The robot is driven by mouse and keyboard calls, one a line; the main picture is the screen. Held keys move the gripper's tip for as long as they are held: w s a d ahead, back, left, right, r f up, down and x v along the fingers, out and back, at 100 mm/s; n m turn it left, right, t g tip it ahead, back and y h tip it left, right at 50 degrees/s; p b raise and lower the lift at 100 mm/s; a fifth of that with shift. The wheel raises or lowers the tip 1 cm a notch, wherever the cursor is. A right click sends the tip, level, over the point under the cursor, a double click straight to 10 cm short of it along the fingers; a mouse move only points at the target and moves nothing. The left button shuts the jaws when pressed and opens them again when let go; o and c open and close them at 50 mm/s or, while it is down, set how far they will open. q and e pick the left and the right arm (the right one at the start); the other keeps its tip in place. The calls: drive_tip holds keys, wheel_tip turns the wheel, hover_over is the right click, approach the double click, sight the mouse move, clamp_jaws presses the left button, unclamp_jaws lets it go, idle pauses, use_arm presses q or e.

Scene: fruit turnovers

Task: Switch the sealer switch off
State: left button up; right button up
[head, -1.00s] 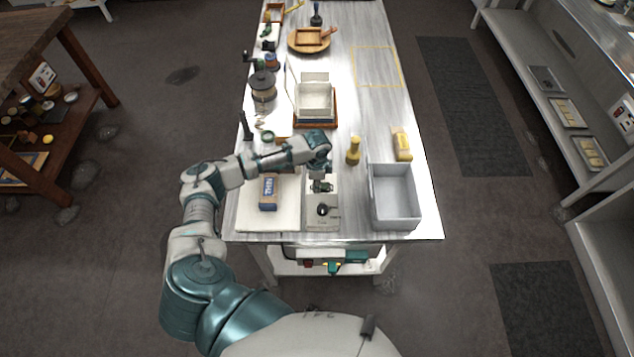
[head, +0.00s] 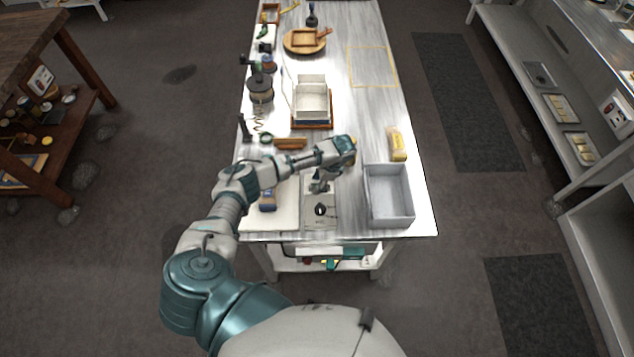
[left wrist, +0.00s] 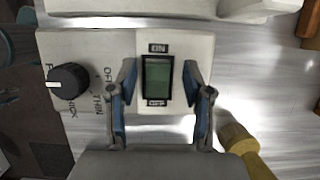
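The sealer (head: 318,222) is a grey box with a black knob at the near end of the table. In the left wrist view, the sealer's panel (left wrist: 85,110) shows the black dial (left wrist: 68,82) at left. Its green rocker switch (left wrist: 157,80) sits in a black frame, with ON printed above and OFF below. My left gripper (left wrist: 158,72) is open and empty, with one finger on each side of the switch; I cannot tell whether the tips touch the panel. In the head view, the left gripper (head: 320,186) hangs over the sealer and hides the switch. My right gripper is not in view.
A grey bin (head: 390,222) stands right of the sealer. A yellow-handled tool (left wrist: 240,140) is close to the gripper's right.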

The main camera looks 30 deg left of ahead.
use_arm(q)
drive_tip(key=v, duration=1.2)
drive_tip(key=shift+f, duration=0.15)
idle(0.3)
